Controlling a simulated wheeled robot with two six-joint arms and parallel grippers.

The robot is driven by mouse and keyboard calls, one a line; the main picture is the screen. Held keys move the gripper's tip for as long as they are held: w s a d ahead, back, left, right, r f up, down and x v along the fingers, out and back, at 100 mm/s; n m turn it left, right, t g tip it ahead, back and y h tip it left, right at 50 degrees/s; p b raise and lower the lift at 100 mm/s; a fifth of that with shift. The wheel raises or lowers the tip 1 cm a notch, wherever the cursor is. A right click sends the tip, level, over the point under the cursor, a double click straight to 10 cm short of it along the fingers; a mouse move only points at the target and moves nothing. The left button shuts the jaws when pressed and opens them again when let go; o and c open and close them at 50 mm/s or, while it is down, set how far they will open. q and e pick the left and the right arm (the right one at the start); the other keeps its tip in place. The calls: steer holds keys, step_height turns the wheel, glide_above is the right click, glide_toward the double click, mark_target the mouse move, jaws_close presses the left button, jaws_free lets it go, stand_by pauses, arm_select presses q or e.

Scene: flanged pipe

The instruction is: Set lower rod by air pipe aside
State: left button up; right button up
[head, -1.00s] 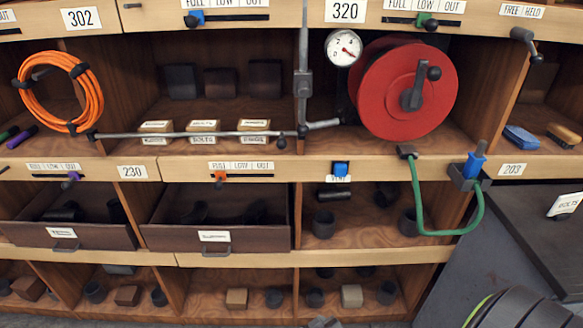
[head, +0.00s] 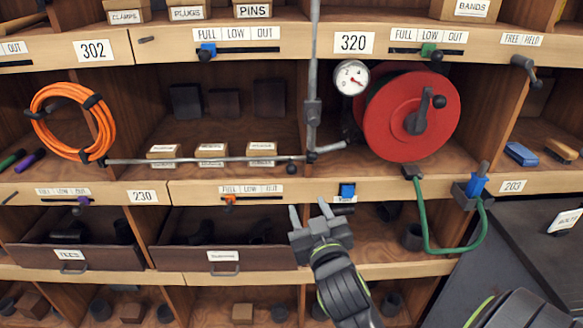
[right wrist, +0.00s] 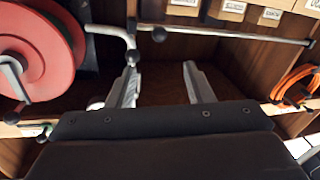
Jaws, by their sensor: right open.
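The lower rod (head: 200,160) is a thin grey bar. My right gripper (head: 308,211) is open and empty, below and slightly right of the rod's right knob. In the right wrist view the rod (right wrist: 235,35) crosses the top, beyond the open fingers (right wrist: 163,85). My left gripper is not in view.
A red hose reel (head: 390,118) and a gauge (head: 352,78) sit right of the pipe. An orange cable coil (head: 98,115) hangs at the rod's left end. A green hose (head: 425,225) loops below the reel.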

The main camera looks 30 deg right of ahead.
mark_target(293, 172)
steer(key=p+x, duration=0.3)
steer(key=x, duration=1.3)
steer(key=shift+f, duration=0.1)
jaws_close()
